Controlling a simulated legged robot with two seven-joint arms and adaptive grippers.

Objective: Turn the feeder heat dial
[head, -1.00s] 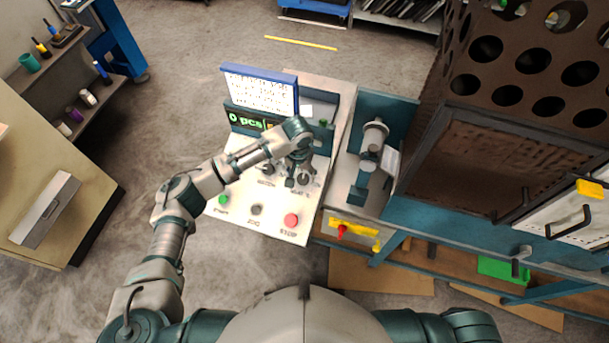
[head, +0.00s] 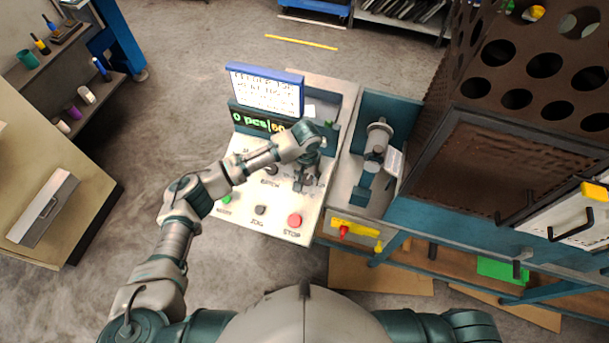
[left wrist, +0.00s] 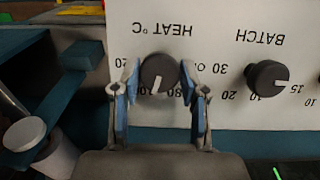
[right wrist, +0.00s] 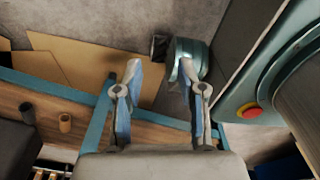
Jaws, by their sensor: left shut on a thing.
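The heat dial (left wrist: 158,73) is a dark round knob with a white pointer line, under the label HEAT °C on the white panel (left wrist: 210,30). Its pointer aims down and slightly left in the left wrist view. My left gripper (left wrist: 160,80) is shut on the dial, one blue-padded finger on each side. In the head view, my left gripper (head: 306,182) covers the dial. Some scale numbers are hidden behind the fingers. My right gripper (right wrist: 160,72) is open and empty, away from the panel.
The batch dial (left wrist: 267,78) sits beside the heat dial. On the panel's front are a green button (head: 226,198), a dark jog button (head: 260,210) and a red stop button (head: 294,220). A display (head: 262,121) stands behind. A perforated brown cabinet (head: 520,130) stands at the right.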

